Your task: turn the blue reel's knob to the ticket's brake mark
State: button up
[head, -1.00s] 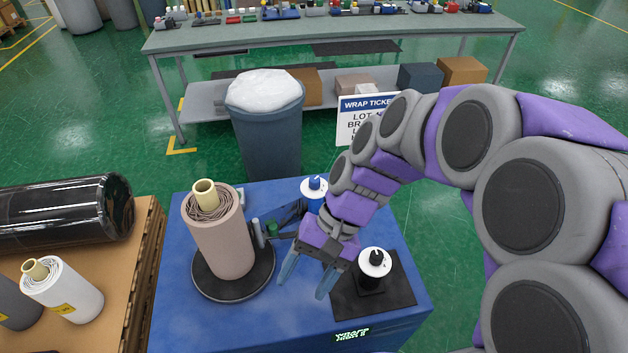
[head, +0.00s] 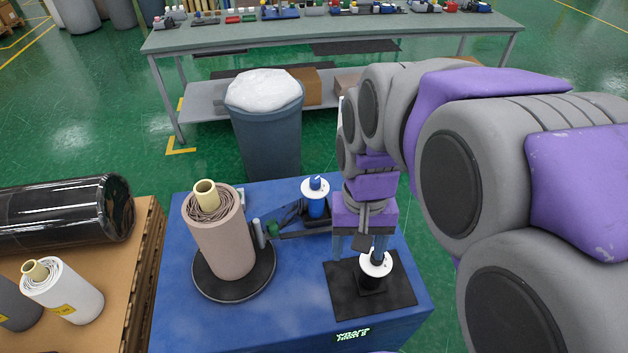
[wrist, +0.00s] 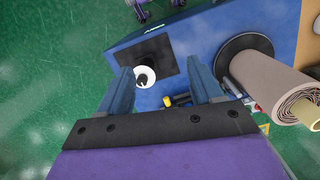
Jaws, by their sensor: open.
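The blue reel (head: 316,206) stands at the back of the blue table in the head view, with a blue knob (head: 315,183) on its white dial. A black reel with a white dial (head: 375,264) stands on a dark plate at the front right. My gripper (head: 358,254) is open and points down just behind and above the black reel, right of the blue reel. One finger overlaps the black reel's knob in the picture. In the wrist view, the black knob and white dial (wrist: 144,77) show between my fingers (wrist: 160,68), nearer the left one. The ticket's text is hidden behind my arm.
A large wrapped roll (head: 222,240) stands on a dark turntable at the table's left. A linkage arm (head: 292,233) runs from it toward the blue reel. A grey bin (head: 268,135) stands behind, and a pallet with rolls (head: 125,295) is at left.

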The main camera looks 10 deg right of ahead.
jog(key=w+r+m, duration=0.2)
jog(key=w, duration=0.9)
jog(key=m+t, duration=0.2)
jog(key=m, duration=0.2)
send_over(315, 180)
notch_tip(315, 180, down, 10)
notch_tip(315, 180, down, 17)
jog(key=b, duration=0.3)
jog(key=shift+w, duration=0.1)
jog(key=shift+c, duration=0.4)
